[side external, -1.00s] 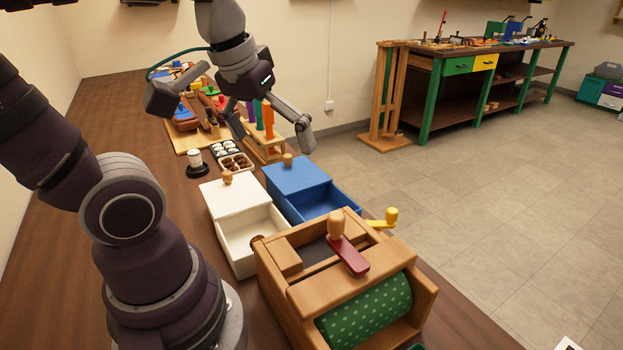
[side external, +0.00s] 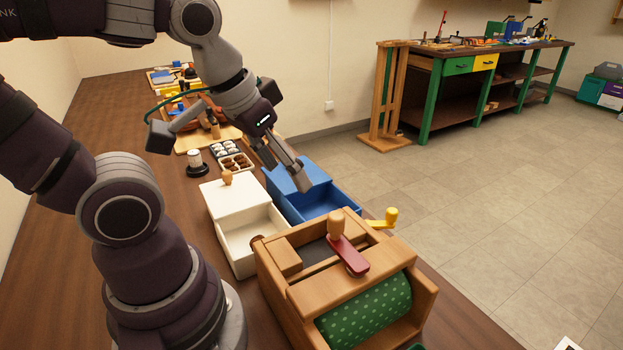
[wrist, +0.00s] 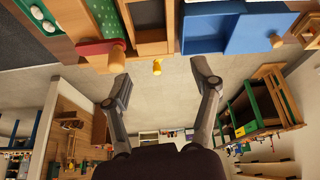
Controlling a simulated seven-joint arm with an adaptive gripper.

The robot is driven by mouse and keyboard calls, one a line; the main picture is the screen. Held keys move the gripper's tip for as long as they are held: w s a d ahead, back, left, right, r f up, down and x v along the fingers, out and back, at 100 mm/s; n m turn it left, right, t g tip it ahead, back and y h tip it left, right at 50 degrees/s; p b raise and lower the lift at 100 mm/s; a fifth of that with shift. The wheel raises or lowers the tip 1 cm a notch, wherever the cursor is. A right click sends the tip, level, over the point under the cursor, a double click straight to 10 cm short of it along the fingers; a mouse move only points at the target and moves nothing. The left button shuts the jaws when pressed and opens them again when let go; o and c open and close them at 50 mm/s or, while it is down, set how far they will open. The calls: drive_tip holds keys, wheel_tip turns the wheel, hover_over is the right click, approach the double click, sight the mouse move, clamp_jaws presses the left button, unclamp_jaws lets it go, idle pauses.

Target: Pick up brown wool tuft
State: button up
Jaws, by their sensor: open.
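Brown wool tufts (side external: 237,162) lie in the near part of a small sectioned tray on the bench, left of my gripper's right finger in the side view. White tufts (side external: 223,148) lie in the tray's far part. The tufts are small, and I cannot tell them apart one by one. My gripper (side external: 231,160) is open wide and empty.
A white box (side external: 228,190) with an open drawer stands near the tray, beside a blue box (side external: 318,180). A wooden drum machine (side external: 320,280) with a red crank stands in front. A dark stand with a white spool (side external: 195,160) is left of the tray.

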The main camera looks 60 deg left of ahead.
drive_tip(key=a+f+n+g, duration=0.3)
drive_tip(key=a+f+n, duration=0.2)
drive_tip(key=a+n, duration=0.15)
drive_tip(key=n+g, duration=0.2)
drive_tip(key=n, duration=0.5)
hover_over(258, 238)
wheel_tip(258, 238, down, 4)
drive_tip(key=shift+m, duration=0.25)
drive_tip(key=f, duration=0.9)
drive_tip(key=shift+d+f, duration=0.2)
drive_tip(key=shift+f, duration=0.15)
drive_tip(key=c, duration=1)
wheel_tip(258, 238, up, 10)
drive_tip(key=shift+r, duration=0.1)
